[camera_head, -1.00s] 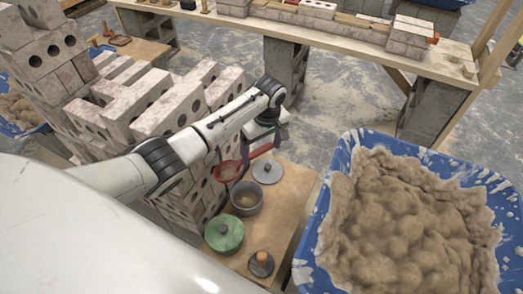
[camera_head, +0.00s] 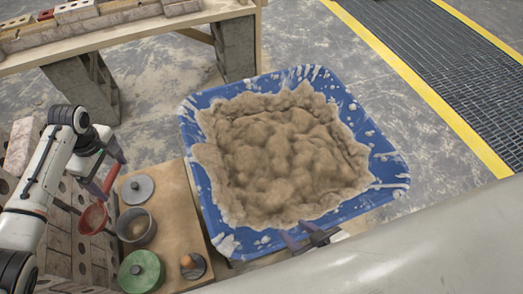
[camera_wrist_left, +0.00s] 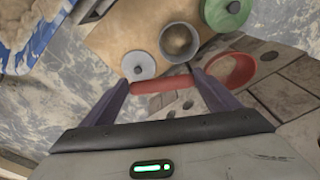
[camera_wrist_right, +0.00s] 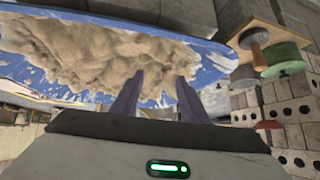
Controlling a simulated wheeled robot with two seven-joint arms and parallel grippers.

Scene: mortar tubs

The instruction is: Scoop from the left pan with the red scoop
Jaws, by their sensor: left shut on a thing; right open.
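My left gripper (camera_head: 112,172) is shut on the red handle of the red scoop (camera_head: 93,218). The handle also shows between its fingers in the left wrist view (camera_wrist_left: 165,84). The round scoop bowl hangs left of an open grey pan (camera_head: 150,229), apart from it in the picture; its height is unclear. The pan has tan material inside, seen also in the left wrist view (camera_wrist_left: 164,39). A green lidded pan (camera_head: 141,271) stands in front of it. My right gripper (camera_head: 306,240) is open and empty at the near edge of the blue tub (camera_head: 215,215).
A grey lid (camera_head: 138,190) and a dark disc with an orange knob (camera_head: 193,265) lie on the wooden board (camera_head: 180,210). The blue tub holds a mound of mortar (camera_head: 285,155). Stacked bricks (camera_head: 90,255) border the board's left. A workbench (camera_head: 150,35) stands behind.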

